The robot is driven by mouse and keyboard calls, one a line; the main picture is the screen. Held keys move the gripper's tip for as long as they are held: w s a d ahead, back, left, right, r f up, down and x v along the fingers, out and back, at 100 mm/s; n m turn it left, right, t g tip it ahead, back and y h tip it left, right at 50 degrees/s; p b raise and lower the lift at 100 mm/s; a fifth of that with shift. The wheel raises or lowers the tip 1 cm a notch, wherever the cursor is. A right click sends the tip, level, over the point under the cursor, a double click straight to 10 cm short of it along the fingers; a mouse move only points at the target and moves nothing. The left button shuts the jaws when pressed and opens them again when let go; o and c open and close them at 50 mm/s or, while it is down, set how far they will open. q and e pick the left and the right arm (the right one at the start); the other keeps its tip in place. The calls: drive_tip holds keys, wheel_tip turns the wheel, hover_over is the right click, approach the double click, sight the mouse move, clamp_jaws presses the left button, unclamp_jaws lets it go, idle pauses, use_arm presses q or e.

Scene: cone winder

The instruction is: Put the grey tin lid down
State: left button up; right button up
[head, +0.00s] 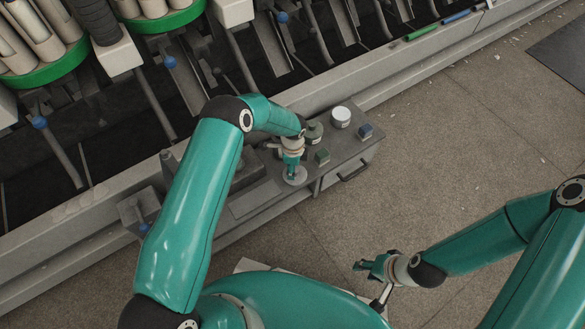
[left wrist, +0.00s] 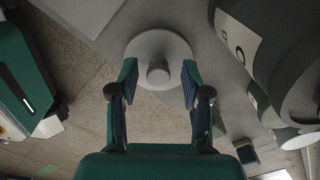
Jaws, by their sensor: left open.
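The grey tin lid (left wrist: 158,50) is a round grey disc with a knob, seen between the fingers in the left wrist view. In the head view the lid (head: 295,177) lies on the grey bench top (head: 258,203), near its front edge. My left gripper (left wrist: 157,92) is open, with one finger on either side of the lid's knob. In the head view my left gripper (head: 291,170) points down over the lid and partly hides it. My right gripper (head: 362,268) is held out over the floor, away from the bench; its finger gap is too small to judge.
A white-topped tin (head: 341,117), a greenish tin (head: 314,132), a green block (head: 322,157) and a blue block (head: 365,131) stand close to the left gripper. The winding machine (head: 270,50) runs behind the bench.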

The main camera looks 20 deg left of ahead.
use_arm(q)
wheel_tip(320, 180, up, 10)
drive_tip(key=p, duration=0.3)
drive_tip(key=s+d+n+h, duration=0.2)
drive_tip(key=s+n, duration=0.7)
drive_tip(key=s, duration=0.4)
drive_tip(key=s+d+n+h, duration=0.2)
drive_tip(key=s+n, duration=0.7)
drive_tip(key=s, duration=0.4)
drive_tip(key=shift+s+d+f+n+t, duration=0.25)
drive_tip(key=shift+d+f+n+t, duration=0.05)
drive_tip(key=shift+d+f+n, duration=0.1)
drive_tip(key=shift+r, duration=0.1)
wheel_tip(320, 180, up, 28)
drive_tip(key=p, duration=2.8)
